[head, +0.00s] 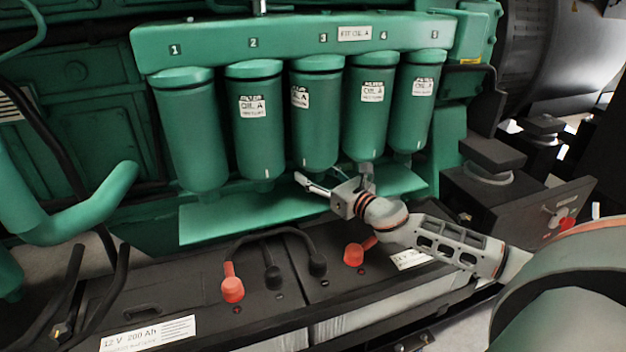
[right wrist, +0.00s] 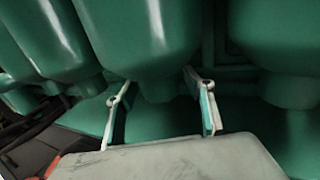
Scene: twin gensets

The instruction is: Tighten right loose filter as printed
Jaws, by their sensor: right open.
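Five green filters hang in a row under a green header (head: 215,43) numbered 1 to 5 in the head view. Filter 1 (head: 188,130) shows no label. Filter 2 (head: 258,140), filter 3 (head: 318,130), filter 4 (head: 368,125) and filter 5 (head: 412,120) carry white oil labels; the label on filter 3 is turned to the left. My right gripper (head: 333,175) is open below filters 3 and 4. In the right wrist view its fingers (right wrist: 157,88) stand apart on either side of one filter's narrow lower end (right wrist: 157,87). I cannot tell which filter this is.
A green shelf (head: 225,222) lies below the filters. Black batteries with a red terminal cap (head: 232,289), another red cap (head: 354,254) and black cables stand in front. A dark box with a switch (head: 555,218) is at the right. A green pipe (head: 90,212) is at the left.

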